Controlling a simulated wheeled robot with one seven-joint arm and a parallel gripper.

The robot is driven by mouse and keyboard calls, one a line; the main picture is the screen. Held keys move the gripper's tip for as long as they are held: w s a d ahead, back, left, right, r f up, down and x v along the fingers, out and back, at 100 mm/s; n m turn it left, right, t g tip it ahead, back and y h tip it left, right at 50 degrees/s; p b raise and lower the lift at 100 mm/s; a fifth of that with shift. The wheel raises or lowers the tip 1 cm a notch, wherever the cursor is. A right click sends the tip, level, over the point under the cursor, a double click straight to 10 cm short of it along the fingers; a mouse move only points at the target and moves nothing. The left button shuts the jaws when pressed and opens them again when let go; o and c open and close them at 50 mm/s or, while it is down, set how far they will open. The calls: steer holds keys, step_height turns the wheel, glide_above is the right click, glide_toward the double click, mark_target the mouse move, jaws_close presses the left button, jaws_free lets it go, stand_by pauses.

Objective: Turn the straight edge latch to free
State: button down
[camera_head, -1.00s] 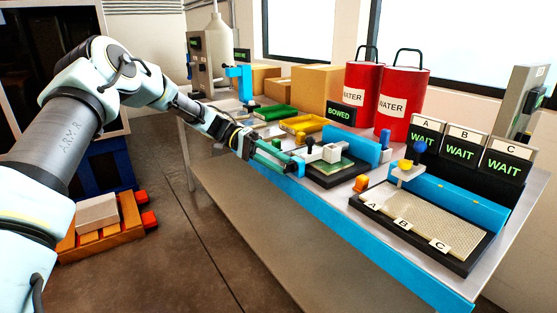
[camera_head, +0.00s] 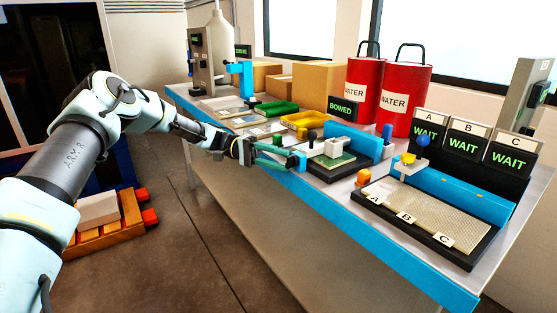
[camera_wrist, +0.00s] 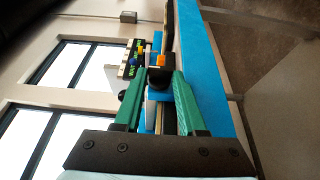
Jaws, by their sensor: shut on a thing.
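The black plate station with a green panel (camera_head: 333,170) and a blue straight edge (camera_head: 352,143) stands at the table's front edge, below the BOWED display. A white block and a black knob (camera_head: 312,135) sit over it. A small blue piece, seemingly the straight edge latch (camera_head: 300,161), is at the station's left front corner. My gripper (camera_head: 291,160) reaches it from the left with its green fingers. In the wrist view, the fingers (camera_wrist: 160,78) close on a dark piece (camera_wrist: 157,80). The tips partly hide the latch, and its turn angle is unclear.
An orange block (camera_head: 363,177) lies right of the station. Further right are a mesh tray (camera_head: 425,212) marked A, B, C and several WAIT displays (camera_head: 463,142). Red water cans (camera_head: 404,100) stand behind. Yellow (camera_head: 300,119) and green trays lie further left.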

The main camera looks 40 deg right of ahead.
steer(key=shift+c, duration=2.4)
jaws_free()
steer(key=b+v, duration=0.2)
steer(key=v, duration=0.8)
steer(key=shift+w, duration=0.4)
steer(key=shift+a, duration=0.1)
